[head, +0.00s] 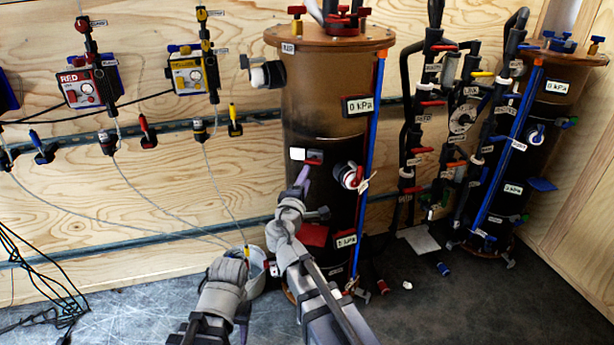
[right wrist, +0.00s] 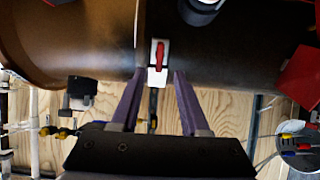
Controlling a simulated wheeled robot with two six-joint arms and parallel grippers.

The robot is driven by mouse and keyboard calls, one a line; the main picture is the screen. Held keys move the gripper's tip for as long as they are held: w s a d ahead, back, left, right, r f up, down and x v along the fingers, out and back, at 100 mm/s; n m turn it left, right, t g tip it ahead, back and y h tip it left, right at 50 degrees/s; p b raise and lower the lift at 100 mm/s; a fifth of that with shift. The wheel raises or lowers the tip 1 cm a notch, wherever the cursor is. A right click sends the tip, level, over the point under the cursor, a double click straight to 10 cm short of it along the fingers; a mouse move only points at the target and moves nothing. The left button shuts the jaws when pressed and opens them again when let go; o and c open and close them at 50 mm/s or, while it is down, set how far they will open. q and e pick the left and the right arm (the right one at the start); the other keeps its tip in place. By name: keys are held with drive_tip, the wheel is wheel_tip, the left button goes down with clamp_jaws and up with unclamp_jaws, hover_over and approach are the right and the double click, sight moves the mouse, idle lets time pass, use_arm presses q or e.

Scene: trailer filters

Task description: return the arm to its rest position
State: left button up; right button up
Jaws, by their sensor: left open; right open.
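My right gripper (head: 303,176) is raised in front of the large brown filter column (head: 325,100). In the right wrist view my right gripper (right wrist: 156,76) has its two purple fingers apart with nothing held between them. A small white plate with a red lever (right wrist: 160,56) on the column lies just beyond the fingertips; whether they touch it I cannot tell. The red lever also shows in the head view (head: 314,157). My left gripper (head: 236,258) is low at the bottom centre, beside a white bucket (head: 256,275); its fingers are mostly hidden by its own wrist.
A second column (head: 545,110) and black pipes with valves (head: 420,125) stand to the right. Red (head: 90,88) and yellow (head: 187,75) boxes hang on the wooden wall (head: 150,30). Thin lines trail towards the bucket. Black cables (head: 60,310) lie at lower left. Small parts lie on the floor.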

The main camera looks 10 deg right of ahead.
drive_tip(key=s+a+r+m+g+y+p, duration=0.1)
drive_tip(key=s+a+m+g+y+p, duration=0.1)
drive_tip(key=s+p, duration=0.6)
drive_tip(key=s+a+r+m+g+y+p, duration=0.1)
drive_tip(key=s+a+m+g+y+p, duration=0.1)
drive_tip(key=s+a+m+g+p, duration=0.2)
drive_tip(key=s+a+r+m+g+y+p, duration=0.1)
drive_tip(key=s+a+m+g+y+p, duration=0.1)
drive_tip(key=s+a+g+p, duration=0.4)
drive_tip(key=s+g+y+p, duration=0.1)
drive_tip(key=s+g+p, duration=0.3)
drive_tip(key=s+p, duration=0.3)
drive_tip(key=shift+s+a+r+m, duration=0.15)
drive_tip(key=shift+s+m, duration=0.25)
drive_tip(key=shift+s, duration=0.95)
